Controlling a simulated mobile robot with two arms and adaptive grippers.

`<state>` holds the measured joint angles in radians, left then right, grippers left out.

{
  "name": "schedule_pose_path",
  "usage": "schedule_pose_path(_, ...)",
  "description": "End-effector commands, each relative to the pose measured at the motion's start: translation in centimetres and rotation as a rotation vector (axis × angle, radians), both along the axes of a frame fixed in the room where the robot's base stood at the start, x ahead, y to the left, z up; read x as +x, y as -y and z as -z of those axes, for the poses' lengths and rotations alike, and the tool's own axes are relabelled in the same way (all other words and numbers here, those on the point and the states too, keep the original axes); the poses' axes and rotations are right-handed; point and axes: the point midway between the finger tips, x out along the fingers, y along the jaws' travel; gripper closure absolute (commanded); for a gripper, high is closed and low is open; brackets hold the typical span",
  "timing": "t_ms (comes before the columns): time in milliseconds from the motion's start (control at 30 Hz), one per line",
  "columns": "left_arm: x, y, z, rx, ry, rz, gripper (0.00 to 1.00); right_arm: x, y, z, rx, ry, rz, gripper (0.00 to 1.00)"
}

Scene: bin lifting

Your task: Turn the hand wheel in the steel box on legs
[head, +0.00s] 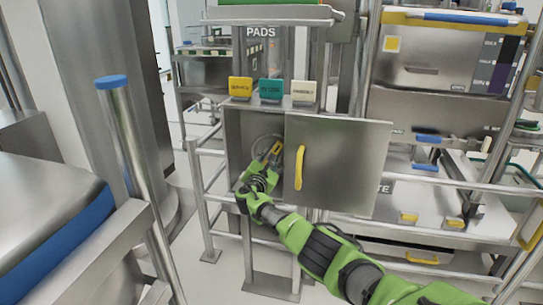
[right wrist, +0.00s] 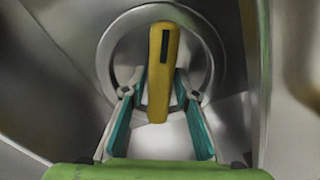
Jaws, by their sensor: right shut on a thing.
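The steel box (head: 232,130) stands on legs in the middle of the head view, its door (head: 345,165) swung open to the right. The round grey hand wheel (right wrist: 105,55) is inside the box, with a yellow grip piece (right wrist: 163,70) across it. That yellow piece also shows in the head view (head: 275,151). My right gripper (right wrist: 158,98) reaches into the box opening and is shut on the yellow piece, which lies between its teal finger pads. In the head view the right gripper (head: 264,167) partly hides the wheel. My left gripper is not in view.
The open door, with its yellow handle (head: 299,168), stands close to my right arm. Yellow, teal and white signs (head: 271,90) stand on the box top. Steel rails (head: 203,200) flank the box. A blue-capped post (head: 118,120) is at the left, and shelving (head: 440,100) at the right.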

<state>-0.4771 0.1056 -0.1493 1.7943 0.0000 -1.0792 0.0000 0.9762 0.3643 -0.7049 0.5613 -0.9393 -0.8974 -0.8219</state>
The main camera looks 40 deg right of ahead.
Motion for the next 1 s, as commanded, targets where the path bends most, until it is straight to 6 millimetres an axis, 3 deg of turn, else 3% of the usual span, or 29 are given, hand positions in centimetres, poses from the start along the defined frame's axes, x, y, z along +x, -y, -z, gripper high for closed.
schedule_pose_path(200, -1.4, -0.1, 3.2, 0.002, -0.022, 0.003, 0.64, -0.2, 0.0, 0.0, -0.129, -0.154, 0.000, 1.00)
schedule_pose_path(500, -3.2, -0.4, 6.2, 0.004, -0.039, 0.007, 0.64, -0.3, 0.1, 0.2, -0.266, -0.315, 0.000, 1.00)
schedule_pose_path(1000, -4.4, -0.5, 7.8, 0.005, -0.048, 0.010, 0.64, -0.4, 0.2, 0.4, -0.348, -0.412, -0.003, 1.00)
